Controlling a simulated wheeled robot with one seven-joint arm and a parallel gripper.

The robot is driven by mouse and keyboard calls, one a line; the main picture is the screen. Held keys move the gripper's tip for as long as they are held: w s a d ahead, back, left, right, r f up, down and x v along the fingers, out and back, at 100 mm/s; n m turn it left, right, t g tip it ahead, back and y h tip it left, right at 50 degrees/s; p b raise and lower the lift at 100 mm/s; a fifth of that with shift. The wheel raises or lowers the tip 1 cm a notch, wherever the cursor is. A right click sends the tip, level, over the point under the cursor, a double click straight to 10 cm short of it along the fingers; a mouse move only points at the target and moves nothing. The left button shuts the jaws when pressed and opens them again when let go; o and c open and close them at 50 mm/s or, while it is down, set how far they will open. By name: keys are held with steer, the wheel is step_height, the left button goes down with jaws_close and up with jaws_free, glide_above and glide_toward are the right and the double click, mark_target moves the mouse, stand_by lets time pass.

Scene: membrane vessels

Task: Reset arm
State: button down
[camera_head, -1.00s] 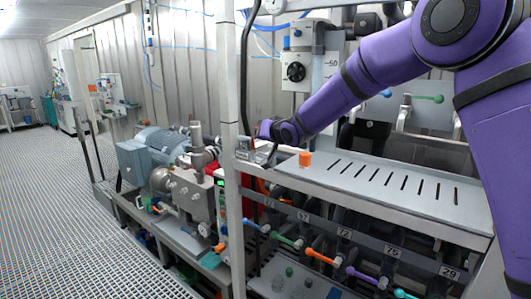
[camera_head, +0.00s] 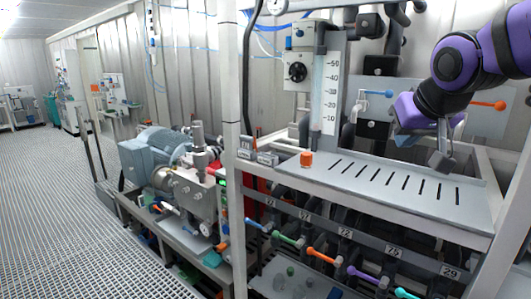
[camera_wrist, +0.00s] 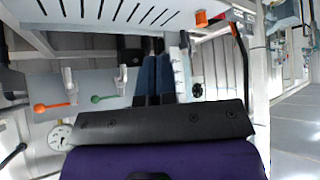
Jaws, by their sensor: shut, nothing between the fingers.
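My purple arm is folded in at the upper right of the head view. My gripper (camera_head: 442,160) hangs there above the right part of the slotted shelf, apart from it, pointing down. In the wrist view its two dark blue fingers (camera_wrist: 154,78) stand together, with nothing held between them. The hand and arm cover part of the back panel and its valves.
An orange block (camera_head: 306,159) sits on the slotted shelf (camera_head: 350,182). Small grey boxes (camera_head: 256,156) line the shelf's left end. A blue-handled valve (camera_head: 378,92) and an orange-handled valve (camera_head: 490,105) are behind. Open grated floor (camera_head: 60,220) lies left.

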steer(key=s+d+f+g, duration=0.1)
steer(key=s+d+f, duration=0.1)
steer(key=s, duration=0.7)
steer(key=s+d+f+g, duration=0.2)
steer(key=s+f, duration=0.1)
steer(key=s, duration=0.6)
steer(key=shift+s, duration=0.25)
steer(key=shift+d, duration=0.1)
